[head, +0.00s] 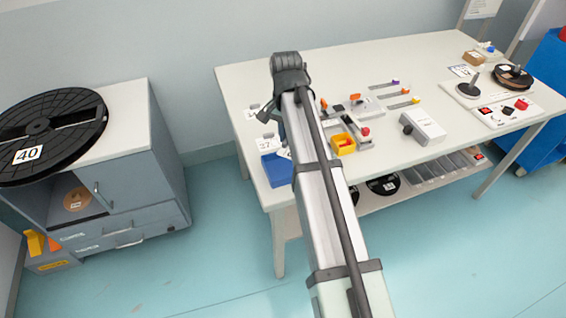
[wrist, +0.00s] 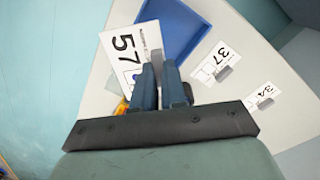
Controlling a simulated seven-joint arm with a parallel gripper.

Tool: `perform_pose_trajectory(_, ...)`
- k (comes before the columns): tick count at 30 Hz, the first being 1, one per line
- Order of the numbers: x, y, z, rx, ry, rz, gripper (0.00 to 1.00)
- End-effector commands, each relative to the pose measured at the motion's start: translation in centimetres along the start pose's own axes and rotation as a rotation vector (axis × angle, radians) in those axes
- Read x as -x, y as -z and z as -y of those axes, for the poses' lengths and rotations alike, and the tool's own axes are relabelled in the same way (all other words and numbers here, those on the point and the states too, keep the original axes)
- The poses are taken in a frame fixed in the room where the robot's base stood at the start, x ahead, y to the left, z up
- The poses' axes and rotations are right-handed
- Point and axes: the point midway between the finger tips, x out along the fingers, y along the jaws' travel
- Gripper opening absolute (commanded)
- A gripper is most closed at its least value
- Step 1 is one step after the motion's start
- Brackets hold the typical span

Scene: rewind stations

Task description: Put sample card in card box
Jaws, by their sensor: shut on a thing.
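The sample card, white with a large black 57 (wrist: 122,52), is pinched at its edge between the fingertips of my gripper (wrist: 158,78) in the wrist view. My gripper is shut on it. The card box appears to be the open blue tray (wrist: 182,22), just beyond the card; the card overlaps part of its near side in this view. In the head view the blue box (head: 277,170) lies at the table's left front corner. A small white piece of the card (head: 285,153) shows beside my arm, which hides most of the gripper. The card's height above the box cannot be told.
Cards numbered 37 (wrist: 218,62) and 34 (wrist: 263,96) lie on the table (head: 235,88) by small grey clips. A yellow bin (head: 343,144) stands right of my arm, near several coloured-handled tools and a white device (head: 423,127). A cabinet (head: 125,160) with a large black reel stands left.

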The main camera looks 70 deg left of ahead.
Motion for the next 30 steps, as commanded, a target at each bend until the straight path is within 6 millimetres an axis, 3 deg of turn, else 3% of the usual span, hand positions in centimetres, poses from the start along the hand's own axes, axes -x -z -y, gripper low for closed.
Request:
perform_pose_trajectory(18,-0.7,0.2,1.0,-0.628,0.057,0.018,0.00)
perform_pose_trajectory(25,-0.9,0.2,1.0,-0.728,0.058,0.020,0.00)
perform_pose_trajectory(30,-2.5,0.2,1.1,-0.738,0.057,0.021,0.00)
